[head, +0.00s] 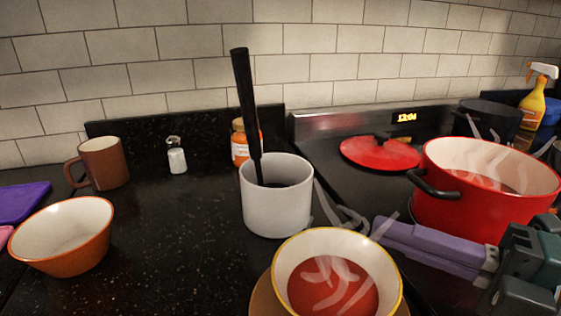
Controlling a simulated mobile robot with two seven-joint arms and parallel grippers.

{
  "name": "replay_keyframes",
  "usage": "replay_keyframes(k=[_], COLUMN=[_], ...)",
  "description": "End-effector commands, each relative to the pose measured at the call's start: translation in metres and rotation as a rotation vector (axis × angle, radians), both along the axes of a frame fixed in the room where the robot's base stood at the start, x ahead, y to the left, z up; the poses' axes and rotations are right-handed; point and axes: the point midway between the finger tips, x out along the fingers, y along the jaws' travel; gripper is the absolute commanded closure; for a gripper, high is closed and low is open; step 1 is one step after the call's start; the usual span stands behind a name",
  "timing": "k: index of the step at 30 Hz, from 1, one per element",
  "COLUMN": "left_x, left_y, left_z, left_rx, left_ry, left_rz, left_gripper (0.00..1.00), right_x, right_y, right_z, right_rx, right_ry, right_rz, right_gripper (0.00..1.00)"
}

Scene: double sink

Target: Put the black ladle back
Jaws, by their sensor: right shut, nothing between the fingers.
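The black ladle (246,100) stands in a light grey round pot (277,205) on the dark counter. Its handle rises steeply out of the pot, leaning slightly left. Its lower end is hidden inside the pot. My right gripper (385,235) comes in from the lower right, with purple fingers shut and empty. It is apart from the ladle, right of the grey pot and in front of the red pot. My left gripper is not in view.
A steaming bowl of red soup (283,277) sits in front of the grey pot, close to my right gripper. A red cooking pot (455,215) stands at right, with a red lid (380,153) behind.

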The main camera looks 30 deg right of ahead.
Motion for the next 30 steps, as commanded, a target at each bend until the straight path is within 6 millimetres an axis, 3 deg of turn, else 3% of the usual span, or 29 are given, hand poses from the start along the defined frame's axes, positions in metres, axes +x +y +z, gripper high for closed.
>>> replay_keyframes(k=[4,12,20,30], left_x=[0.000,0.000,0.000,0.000], left_y=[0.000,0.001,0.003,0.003], left_z=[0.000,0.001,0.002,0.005], left_rx=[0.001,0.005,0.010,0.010], left_ry=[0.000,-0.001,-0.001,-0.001], left_rz=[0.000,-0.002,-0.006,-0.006], left_gripper=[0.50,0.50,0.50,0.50], right_x=[0.001,0.058,0.083,0.140], right_y=[0.003,0.044,0.059,0.095], right_z=[0.001,0.006,0.008,0.008], right_rx=[0.005,0.005,0.002,0.001], right_ry=[-0.004,-0.005,-0.004,-0.005], right_rz=[0.016,0.113,0.125,0.125], right_gripper=[1.00,1.00,1.00,1.00])
